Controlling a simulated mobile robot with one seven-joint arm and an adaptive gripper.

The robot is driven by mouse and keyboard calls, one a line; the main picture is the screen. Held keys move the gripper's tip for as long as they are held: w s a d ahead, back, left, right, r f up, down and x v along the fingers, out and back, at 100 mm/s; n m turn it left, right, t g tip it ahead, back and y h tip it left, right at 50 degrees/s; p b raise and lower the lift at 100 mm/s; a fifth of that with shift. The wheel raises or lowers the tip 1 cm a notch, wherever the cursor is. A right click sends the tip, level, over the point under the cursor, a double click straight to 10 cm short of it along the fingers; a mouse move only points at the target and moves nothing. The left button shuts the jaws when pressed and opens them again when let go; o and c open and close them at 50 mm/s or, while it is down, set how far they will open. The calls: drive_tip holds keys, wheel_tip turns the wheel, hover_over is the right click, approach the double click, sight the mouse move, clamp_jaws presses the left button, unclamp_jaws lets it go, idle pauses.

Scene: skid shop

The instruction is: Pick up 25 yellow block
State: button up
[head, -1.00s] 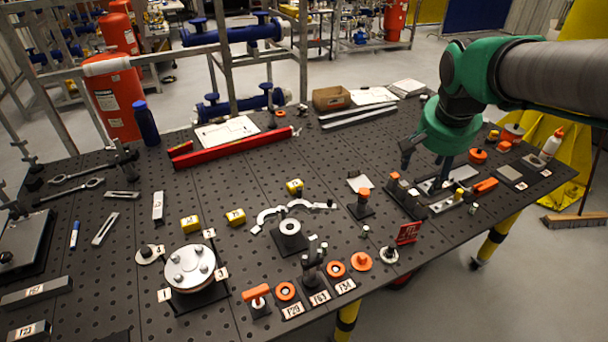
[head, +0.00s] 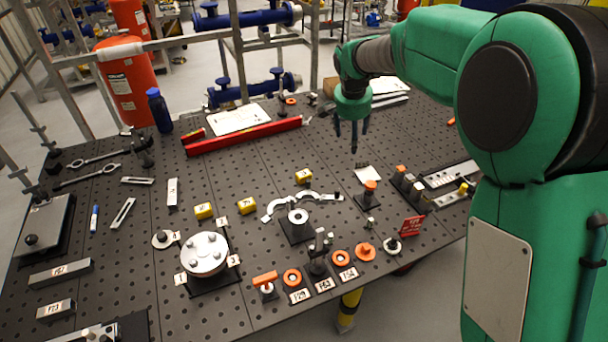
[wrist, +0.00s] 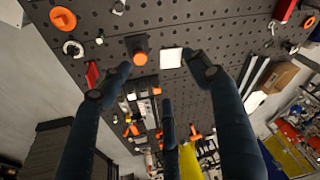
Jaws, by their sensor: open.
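Three small yellow blocks with dark markings lie on the black perforated table in the head view. One (head: 203,211) is left of centre, a second (head: 246,206) is just right of it, and a third (head: 303,175) is farther back near the silver curved clamp. Their numbers are too small to read surely, so I cannot tell which is 25. My gripper (head: 352,132) hangs above the table, behind and right of the third block, fingers pointing down. In the wrist view its fingers (wrist: 160,85) are spread with nothing between them. I see none of these three blocks in the wrist view.
The silver curved clamp (head: 280,205) and a round bolted flange (head: 205,254) stand near the blocks. A long red bar (head: 245,135) lies at the back. An orange-topped post (head: 370,190) stands near a white card (head: 368,173). Bare table lies between the red bar and the blocks.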

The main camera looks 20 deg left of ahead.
drive_tip(key=w+a+f+p, duration=0.1)
drive_tip(key=a+f+p, duration=0.1)
drive_tip(key=a+f, duration=0.5)
drive_tip(key=w+a+f+p, duration=0.2)
drive_tip(key=a+f, duration=0.6)
drive_tip(key=a, duration=0.5)
drive_tip(key=shift+w, duration=0.3)
drive_tip(key=shift+f, duration=0.25)
hover_over(304, 174)
drive_tip(key=s, duration=0.2)
drive_tip(key=shift+w+a+f, duration=0.1)
drive_tip(key=shift+a+f, duration=0.05)
drive_tip(key=shift+f, duration=1.85)
drive_tip(key=shift+w+a+f, duration=0.1)
drive_tip(key=shift+f, duration=1.9)
drive_tip(key=shift+f, duration=0.1)
drive_tip(key=shift+x, duration=2.45)
drive_tip(key=c, duration=1.3)
